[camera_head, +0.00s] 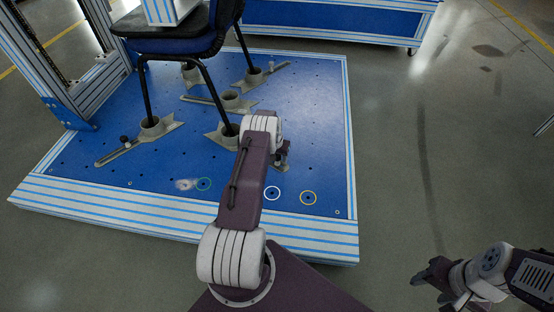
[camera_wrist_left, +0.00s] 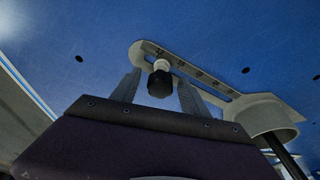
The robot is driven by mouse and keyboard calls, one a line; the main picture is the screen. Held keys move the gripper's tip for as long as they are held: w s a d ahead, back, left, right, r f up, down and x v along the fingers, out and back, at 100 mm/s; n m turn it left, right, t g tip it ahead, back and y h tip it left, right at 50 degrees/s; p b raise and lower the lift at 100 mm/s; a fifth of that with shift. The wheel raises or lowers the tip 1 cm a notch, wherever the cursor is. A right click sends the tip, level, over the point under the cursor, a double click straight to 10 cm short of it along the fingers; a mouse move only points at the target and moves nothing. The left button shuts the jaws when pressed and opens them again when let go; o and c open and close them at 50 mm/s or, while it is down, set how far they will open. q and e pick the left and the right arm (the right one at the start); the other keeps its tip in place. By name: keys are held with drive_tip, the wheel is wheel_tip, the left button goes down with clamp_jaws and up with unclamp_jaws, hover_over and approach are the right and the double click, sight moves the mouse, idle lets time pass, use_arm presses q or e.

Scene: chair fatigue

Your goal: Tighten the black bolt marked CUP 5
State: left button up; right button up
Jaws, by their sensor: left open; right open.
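In the left wrist view a black bolt (camera_wrist_left: 160,83) with a knob head sits on a pale stem at the end of a slotted metal bracket (camera_wrist_left: 200,72). My left gripper (camera_wrist_left: 158,92) is open, one finger on each side of the bolt in the picture. I see no contact, and cannot tell its depth. The bracket joins a round cup (camera_wrist_left: 262,115) holding a dark chair leg. No CUP 5 marking is readable. In the head view my left arm hides most of its gripper. My right gripper (camera_head: 436,279) is open and empty at lower right, over the floor.
The chair (camera_head: 185,42) stands on a blue platform (camera_head: 305,110) with striped edges. Other cups with slotted brackets (camera_head: 138,143) hold its legs. A metal frame (camera_head: 60,65) rises at the left. Coloured rings (camera_head: 308,198) mark the platform's front.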

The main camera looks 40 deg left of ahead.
use_arm(q)
drive_tip(key=shift+n, duration=0.7)
drive_tip(key=n, duration=0.2)
drive_tip(key=shift+n+y, duration=0.3)
drive_tip(key=shift+y, duration=0.1)
clamp_jaws()
drive_tip(key=shift+m, duration=0.7)
drive_tip(key=shift+m+h+b, duration=0.35)
drive_tip(key=shift+m+h, duration=0.15)
drive_tip(key=shift+m, duration=0.8)
